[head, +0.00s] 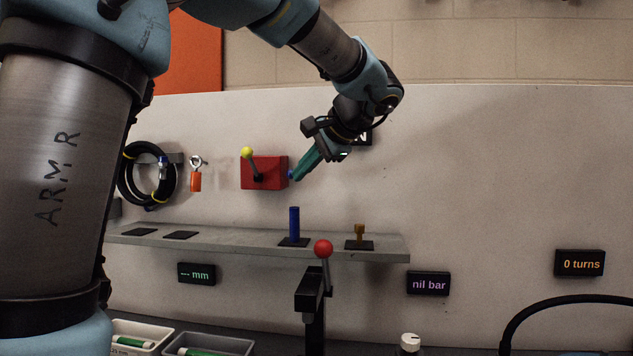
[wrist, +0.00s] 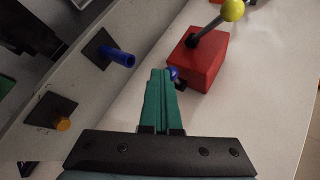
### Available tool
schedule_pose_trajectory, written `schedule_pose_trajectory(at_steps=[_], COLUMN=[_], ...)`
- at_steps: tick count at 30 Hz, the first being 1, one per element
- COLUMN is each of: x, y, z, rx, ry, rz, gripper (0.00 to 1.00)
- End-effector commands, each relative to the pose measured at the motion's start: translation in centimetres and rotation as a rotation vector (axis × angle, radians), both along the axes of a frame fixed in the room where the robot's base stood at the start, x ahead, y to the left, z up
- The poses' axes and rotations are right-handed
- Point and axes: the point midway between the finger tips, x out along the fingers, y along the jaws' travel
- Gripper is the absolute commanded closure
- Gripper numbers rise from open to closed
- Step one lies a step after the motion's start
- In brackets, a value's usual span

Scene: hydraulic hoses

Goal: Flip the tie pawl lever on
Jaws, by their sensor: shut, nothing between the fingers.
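No label in view names the tie pawl lever. The box (wrist: 197,60) and yellow ball (wrist: 233,10) also show in the wrist view. A small blue piece (wrist: 174,73) sits at the box's side, right by my fingertips. My gripper (head: 295,176) has green fingers, shut and empty, beside the box's right side; the fingers (wrist: 160,72) partly hide the blue piece. I cannot tell whether they touch it.
A grey shelf (head: 225,241) below holds a blue peg (head: 294,224) and a brass peg (head: 359,232). A red-ball lever (head: 323,249) stands in front on a black post. A coiled black hose (head: 127,183) and orange tag (head: 195,181) hang left. The panel's right is mostly clear.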

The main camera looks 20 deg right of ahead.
Motion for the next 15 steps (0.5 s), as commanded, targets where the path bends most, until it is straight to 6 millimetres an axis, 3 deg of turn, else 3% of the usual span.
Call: schedule_pose_trajectory(at_steps=[4,15], x=[0.1,0.3], y=[1.2,2.0], z=[-0.4,-0.1], rx=[-0.002,0.001], ry=[-0.002,0.001], rz=[-0.113,-0.107], gripper=[1.00,1.00])
